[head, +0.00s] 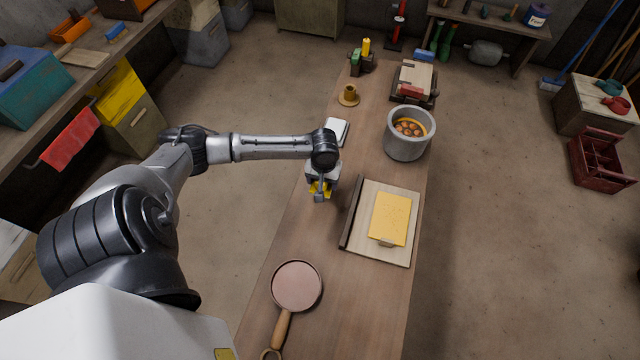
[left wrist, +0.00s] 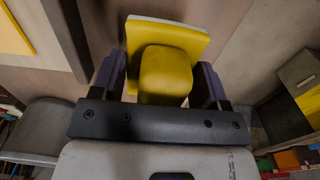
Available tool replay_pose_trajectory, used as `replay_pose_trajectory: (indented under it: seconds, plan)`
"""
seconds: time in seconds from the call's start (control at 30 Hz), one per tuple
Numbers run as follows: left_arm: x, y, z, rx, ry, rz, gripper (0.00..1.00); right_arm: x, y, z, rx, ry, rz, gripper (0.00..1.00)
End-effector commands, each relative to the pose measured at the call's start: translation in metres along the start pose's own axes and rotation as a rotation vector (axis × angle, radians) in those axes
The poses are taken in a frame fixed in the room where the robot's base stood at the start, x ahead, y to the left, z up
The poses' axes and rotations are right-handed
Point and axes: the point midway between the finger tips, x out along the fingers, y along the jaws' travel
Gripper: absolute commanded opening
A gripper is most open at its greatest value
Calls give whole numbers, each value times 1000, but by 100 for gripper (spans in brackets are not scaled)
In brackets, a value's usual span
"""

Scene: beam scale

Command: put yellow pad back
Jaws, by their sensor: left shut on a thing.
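My left gripper (head: 320,190) is over the left side of the long wooden table, beside the dark bar of a pale board. It is shut on a yellow pad (head: 327,190), mostly hidden by the gripper in the head view. In the left wrist view the yellow pad (left wrist: 166,72) has a block-like grip between the two dark fingers (left wrist: 160,85) and a flat yellow plate with a pale edge beyond it. I cannot tell whether the pad touches the table. My right gripper is not in view.
The pale board (head: 370,246) bears a clipped yellow sheet (head: 390,219). A pan (head: 297,286) lies nearer. A grey pot (head: 406,146) with round brown things, a white pad (head: 337,131), a brass piece (head: 349,96) and a holder with green and yellow items (head: 362,62) stand farther along the table (head: 345,305).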

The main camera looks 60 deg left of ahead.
Motion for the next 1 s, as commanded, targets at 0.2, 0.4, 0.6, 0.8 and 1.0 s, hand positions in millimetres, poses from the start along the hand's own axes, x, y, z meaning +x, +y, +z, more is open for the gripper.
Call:
replay_pose_trajectory:
  seconds: [0.2, 0.4, 0.6, 0.8, 1.0]
  plan:
    - [8, -12, -7, 0, 0, 1, 50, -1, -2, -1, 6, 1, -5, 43]
    - [27, -12, -6, -2, -2, 0, 50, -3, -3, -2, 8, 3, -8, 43]
    - [46, -12, -7, 1, 1, 0, 50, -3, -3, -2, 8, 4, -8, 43]
    - [48, -12, -7, 2, 1, 1, 50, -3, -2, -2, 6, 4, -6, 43]
    - [50, -12, -6, 1, 1, 1, 50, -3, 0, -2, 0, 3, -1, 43]
